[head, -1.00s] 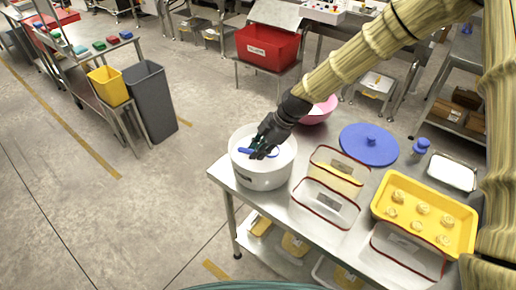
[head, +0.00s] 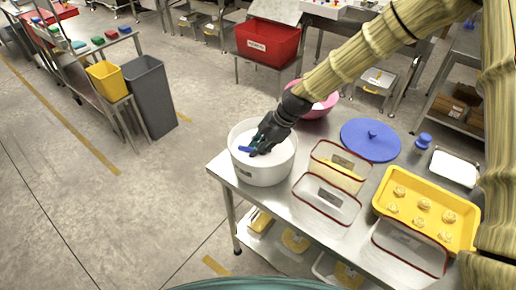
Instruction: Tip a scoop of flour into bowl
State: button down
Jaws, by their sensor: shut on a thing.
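My gripper (head: 262,142) reaches down over the round white tub (head: 262,175) at the near left corner of the steel table. It is shut on a blue scoop (head: 246,149), of which only a short blue part shows. The rest of the scoop is hidden by my fingers or by the white contents of the tub, which look like flour (head: 279,150). I cannot tell how full the scoop is. The pink bowl (head: 322,108) stands behind the tub, partly hidden by my wrist.
Clear containers with red rims (head: 327,203) stand right of the tub. A blue lid (head: 370,140), a blue-topped item (head: 423,141) and a yellow tray (head: 455,241) with several dough pieces lie farther right. Bare table (head: 302,143) shows between tub and lid.

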jog(key=shift+r, duration=0.1)
dwell(0.3)
notch_tip(320, 180, up, 12)
jog(key=p, duration=0.6)
dwell(1.3)
dwell(0.8)
